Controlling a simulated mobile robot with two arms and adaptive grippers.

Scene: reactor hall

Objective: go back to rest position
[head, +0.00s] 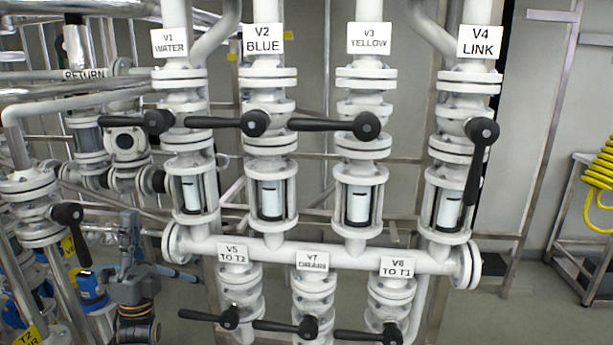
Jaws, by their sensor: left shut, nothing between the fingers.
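My left gripper (129,222) shows at the lower left, pointing up, with its fingers shut and nothing held. It is in front of the pipes at the left and apart from the labelled valve handles. My right gripper is outside the view. The handles of V1 (128,121), V2 (222,123) and V3 (328,125) lie level, pointing left. The handle of V4 LINK (475,172) hangs down. The lower handles of V5 (205,317), V7 DRAIN (280,326) and the TO T1 valve (362,336) point left, about level.
A white cross pipe (330,260) joins the upper and lower valves. Pipes and another black-handled valve (70,217) crowd the left near my gripper. A coiled yellow hose (600,172) is by a metal stand (583,230) at the right. Floor between it and the pipework looks clear.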

